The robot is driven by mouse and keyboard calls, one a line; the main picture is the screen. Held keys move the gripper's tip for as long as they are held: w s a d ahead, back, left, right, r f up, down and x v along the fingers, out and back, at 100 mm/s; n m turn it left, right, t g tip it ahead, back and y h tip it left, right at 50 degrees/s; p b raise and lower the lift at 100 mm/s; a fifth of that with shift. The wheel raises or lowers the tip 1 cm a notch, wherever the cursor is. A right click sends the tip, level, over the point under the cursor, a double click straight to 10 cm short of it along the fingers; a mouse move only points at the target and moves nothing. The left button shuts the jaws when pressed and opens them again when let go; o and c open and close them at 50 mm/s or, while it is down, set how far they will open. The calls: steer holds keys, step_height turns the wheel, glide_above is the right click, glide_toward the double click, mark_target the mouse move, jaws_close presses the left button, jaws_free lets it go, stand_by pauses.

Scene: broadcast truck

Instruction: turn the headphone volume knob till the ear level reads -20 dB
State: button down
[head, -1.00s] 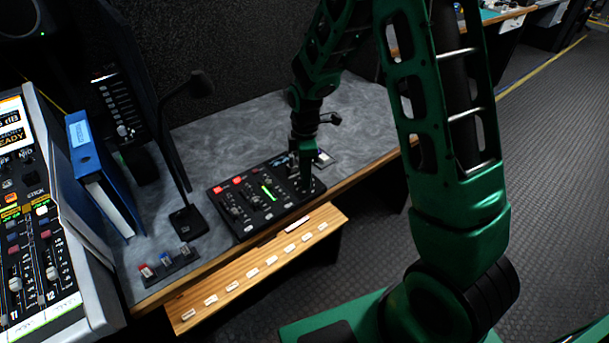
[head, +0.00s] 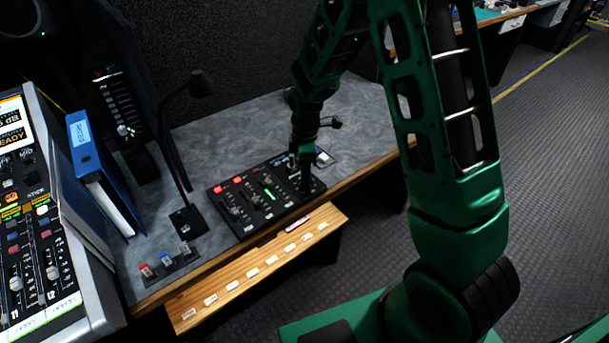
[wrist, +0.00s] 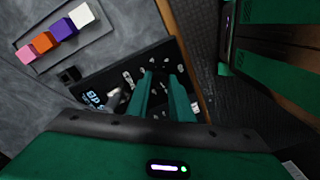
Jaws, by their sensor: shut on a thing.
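The dark control panel (head: 240,225) lies on the grey desk, with several knobs, red lights and a green lit bar. My gripper (head: 305,186) points down at the panel's right end. In the wrist view my gripper (wrist: 165,105) reaches into the panel (wrist: 172,62), its two green fingers a narrow gap apart. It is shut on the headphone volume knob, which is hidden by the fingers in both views. A small pale-blue readout (wrist: 94,98) shows left of the fingers in the wrist view, too small to read surely.
A gooseneck microphone (head: 188,222) stands left of the panel. A wooden ledge with white labels (head: 252,272) runs along the desk front. Pink, orange, purple and white blocks (wrist: 41,43) show in the wrist view.

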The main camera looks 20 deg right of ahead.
steer(key=m, duration=0.5)
steer(key=shift+w+r+m, duration=0.1)
steer(key=shift+w+m, duration=0.1)
steer(key=shift+m, duration=0.1)
steer(key=m, duration=0.5)
steer(key=shift+w+m, duration=0.1)
steer(key=shift+m, duration=0.3)
steer(key=c, duration=1.6)
jaws_free()
step_height(320, 180, up, 11)
steer(key=shift+f, duration=0.15)
